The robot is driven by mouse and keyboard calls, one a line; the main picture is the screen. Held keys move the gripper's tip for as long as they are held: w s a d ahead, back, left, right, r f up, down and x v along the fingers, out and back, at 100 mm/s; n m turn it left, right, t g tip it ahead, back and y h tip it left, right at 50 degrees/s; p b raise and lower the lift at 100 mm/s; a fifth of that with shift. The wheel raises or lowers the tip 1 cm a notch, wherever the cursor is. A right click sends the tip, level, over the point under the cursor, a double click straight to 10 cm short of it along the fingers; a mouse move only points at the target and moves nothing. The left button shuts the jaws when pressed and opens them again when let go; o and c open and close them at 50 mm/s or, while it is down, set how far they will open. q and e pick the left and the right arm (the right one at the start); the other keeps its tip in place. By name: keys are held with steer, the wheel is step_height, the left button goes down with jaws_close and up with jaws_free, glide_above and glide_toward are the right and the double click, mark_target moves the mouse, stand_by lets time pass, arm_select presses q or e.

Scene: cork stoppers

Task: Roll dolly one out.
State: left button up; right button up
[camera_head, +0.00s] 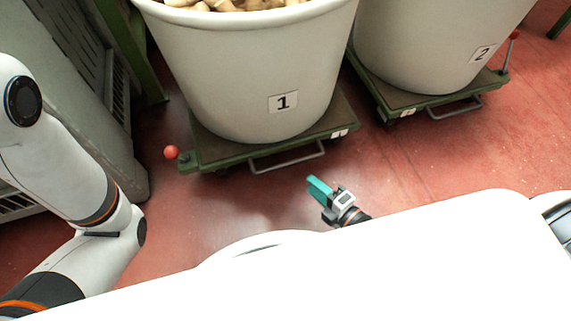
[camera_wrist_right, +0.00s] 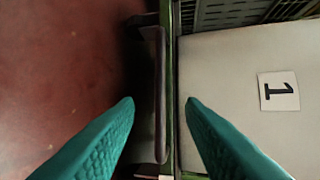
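Dolly one (camera_head: 218,156) is a low green platform with a grey handle bar (camera_head: 287,158) on its front edge. It carries a large pale bin (camera_head: 240,75) labelled 1 and filled with corks (camera_head: 235,4). My right gripper (camera_head: 318,187) has teal fingers and is just in front of the handle, towards me. In the right wrist view, its fingers (camera_wrist_right: 160,102) are apart and the handle bar (camera_wrist_right: 160,75) appears between the tips; contact cannot be told. My left arm shows at the left, but its gripper is out of view.
A red ball knob (camera_head: 171,152) sticks out at dolly one's left front corner, low. Dolly two (camera_head: 440,98), with bin 2 (camera_head: 430,45), stands close at right; its red knob (camera_head: 515,34) is raised. A grey cabinet (camera_head: 75,100) stands left. Red floor (camera_head: 230,205) is clear in front.

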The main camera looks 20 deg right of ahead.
mark_target(289, 163)
steer(key=shift+b+x, duration=2.3)
steer(key=shift+x, duration=3.15)
steer(key=shift+c, duration=0.3)
jaws_close()
